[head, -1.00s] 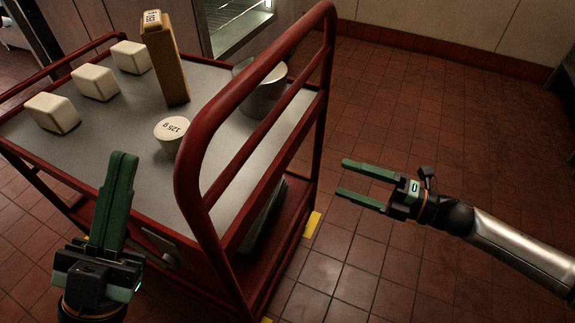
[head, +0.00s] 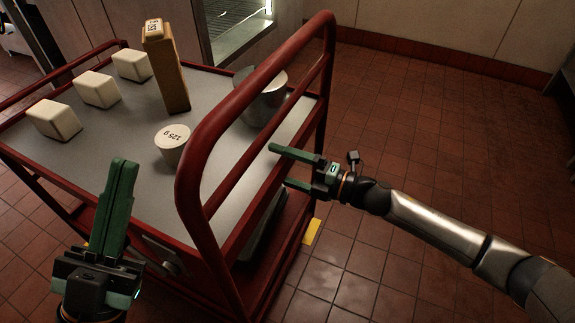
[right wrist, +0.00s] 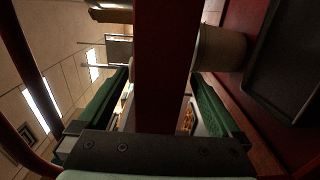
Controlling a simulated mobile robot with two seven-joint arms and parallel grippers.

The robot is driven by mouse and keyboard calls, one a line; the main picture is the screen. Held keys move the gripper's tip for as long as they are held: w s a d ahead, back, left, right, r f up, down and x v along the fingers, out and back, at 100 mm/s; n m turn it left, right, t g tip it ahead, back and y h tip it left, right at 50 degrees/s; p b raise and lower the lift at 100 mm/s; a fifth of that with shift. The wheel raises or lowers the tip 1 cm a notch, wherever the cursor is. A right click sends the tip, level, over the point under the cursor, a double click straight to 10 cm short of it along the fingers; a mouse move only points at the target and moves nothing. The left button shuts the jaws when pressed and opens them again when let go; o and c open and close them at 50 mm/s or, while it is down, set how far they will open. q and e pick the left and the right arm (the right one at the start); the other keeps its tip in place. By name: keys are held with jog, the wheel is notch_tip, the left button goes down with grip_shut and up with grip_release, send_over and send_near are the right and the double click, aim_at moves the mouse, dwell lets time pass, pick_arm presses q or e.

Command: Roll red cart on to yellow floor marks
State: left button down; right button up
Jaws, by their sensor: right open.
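The red cart (head: 190,185) with a grey top fills the left and middle of the head view. A yellow floor mark (head: 312,231) shows on the tiles just right of the cart's base. A small bit of yellow also shows low by the cart's left side. My right gripper (head: 279,166) is open at the cart's right end. In the right wrist view a red upright bar (right wrist: 167,70) of the cart stands between its spread green fingers. My left gripper (head: 122,165) is upright in front of the cart's near side; its fingers overlap, hiding any gap.
On the cart top stand several cream blocks (head: 97,89), a tall wooden block (head: 168,75), a labelled white-topped weight (head: 172,141) and a grey metal container (head: 262,100). A dark tray (right wrist: 285,60) lies on the lower shelf. Tiled floor (head: 430,150) on the right is clear.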

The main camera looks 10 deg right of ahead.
grip_shut()
dwell(0.8)
